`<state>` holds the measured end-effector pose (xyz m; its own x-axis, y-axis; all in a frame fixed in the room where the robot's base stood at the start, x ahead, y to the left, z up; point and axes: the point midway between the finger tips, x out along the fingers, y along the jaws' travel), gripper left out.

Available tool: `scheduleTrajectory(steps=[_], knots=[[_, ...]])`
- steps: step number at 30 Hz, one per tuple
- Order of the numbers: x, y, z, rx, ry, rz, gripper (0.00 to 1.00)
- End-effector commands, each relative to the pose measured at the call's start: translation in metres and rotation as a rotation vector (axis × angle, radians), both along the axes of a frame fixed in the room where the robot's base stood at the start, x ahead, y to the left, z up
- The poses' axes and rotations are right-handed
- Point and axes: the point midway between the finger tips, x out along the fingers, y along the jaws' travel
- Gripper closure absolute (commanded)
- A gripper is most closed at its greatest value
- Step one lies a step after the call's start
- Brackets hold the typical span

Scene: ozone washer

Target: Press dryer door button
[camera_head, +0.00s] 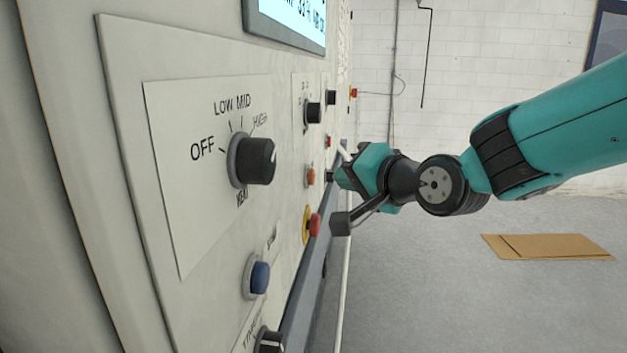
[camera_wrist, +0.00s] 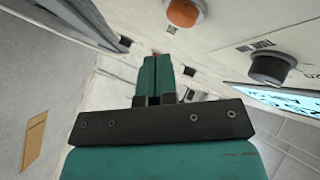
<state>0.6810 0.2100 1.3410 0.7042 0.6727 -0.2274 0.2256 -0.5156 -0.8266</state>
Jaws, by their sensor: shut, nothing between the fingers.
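The control panel (camera_head: 120,120) fills the left of the head view. It carries a blue button (camera_head: 260,278), an orange button (camera_head: 311,177) and a red button on a yellow ring (camera_head: 313,225). I cannot read a label that marks one as the dryer door button. My gripper (camera_head: 331,176) is shut and empty, with its tips close to the panel just right of the orange button. I cannot tell whether they touch it. In the wrist view the closed teal fingers (camera_wrist: 154,68) point at the panel, and an orange button (camera_wrist: 183,12) shows beyond them.
A heat knob (camera_head: 255,160) and smaller black knobs (camera_head: 314,113) stick out from the panel. A lit screen (camera_head: 292,20) is above. A rail (camera_head: 312,275) runs along the panel's edge. Flat cardboard (camera_head: 550,246) lies on the otherwise open floor at right.

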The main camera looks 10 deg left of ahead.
Motion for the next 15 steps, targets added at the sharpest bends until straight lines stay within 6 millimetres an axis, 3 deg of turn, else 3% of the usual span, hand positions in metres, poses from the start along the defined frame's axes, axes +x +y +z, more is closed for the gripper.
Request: scheduleTrajectory(steps=[9,15], knots=[[-0.001,-0.032,-0.002,0.000,0.000,-0.002,1.00],[-0.002,-0.037,0.000,0.000,-0.001,0.001,1.00]])
